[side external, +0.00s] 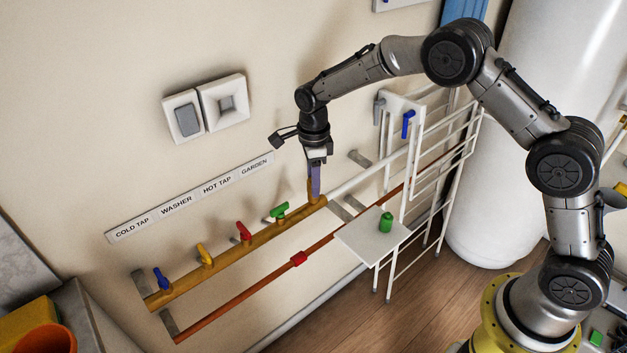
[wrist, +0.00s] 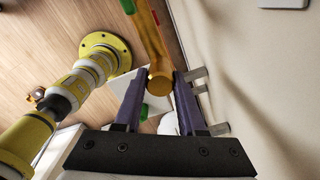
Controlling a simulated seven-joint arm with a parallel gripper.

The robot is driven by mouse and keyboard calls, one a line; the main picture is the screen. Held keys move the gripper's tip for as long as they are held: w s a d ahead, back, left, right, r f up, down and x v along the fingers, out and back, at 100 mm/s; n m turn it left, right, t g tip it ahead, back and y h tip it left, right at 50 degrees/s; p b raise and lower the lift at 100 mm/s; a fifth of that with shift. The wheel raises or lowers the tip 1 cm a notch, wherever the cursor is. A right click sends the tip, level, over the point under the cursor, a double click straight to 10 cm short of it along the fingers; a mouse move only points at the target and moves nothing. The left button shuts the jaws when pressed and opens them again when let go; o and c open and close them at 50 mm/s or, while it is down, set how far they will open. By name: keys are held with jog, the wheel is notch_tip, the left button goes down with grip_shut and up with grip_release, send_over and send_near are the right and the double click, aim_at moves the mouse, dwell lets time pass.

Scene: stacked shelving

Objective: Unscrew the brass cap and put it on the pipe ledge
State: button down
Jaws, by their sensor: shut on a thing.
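The brass cap (side external: 311,189) is at the right end of the brass pipe manifold (side external: 240,246), under my fingers. In the wrist view the round brass cap (wrist: 161,82) lies between the purple fingertips. My gripper (side external: 315,192) points down and is shut on it; the gripper also shows in the wrist view (wrist: 160,73). The cap looks in line with the pipe; I cannot tell whether its thread is engaged. A small white square ledge (side external: 360,246) stands to the right and below, with a green cylinder (side external: 386,222) on it. I cannot tell whether this is the pipe ledge.
Blue (side external: 160,279), yellow (side external: 205,254), red (side external: 244,232) and green (side external: 279,211) valve handles line the manifold. A copper pipe (side external: 240,310) runs below. A white wire rack (side external: 440,165) and white tank (side external: 515,170) stand right. The wall is behind.

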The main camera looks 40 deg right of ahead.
jog(key=n, duration=0.7)
jog(key=shift+n, duration=0.4)
jog(key=shift+n, duration=1)
jog(key=n, duration=0.9)
jog(key=c, duration=0.7)
grip_release()
jog(key=shift+c, duration=0.2)
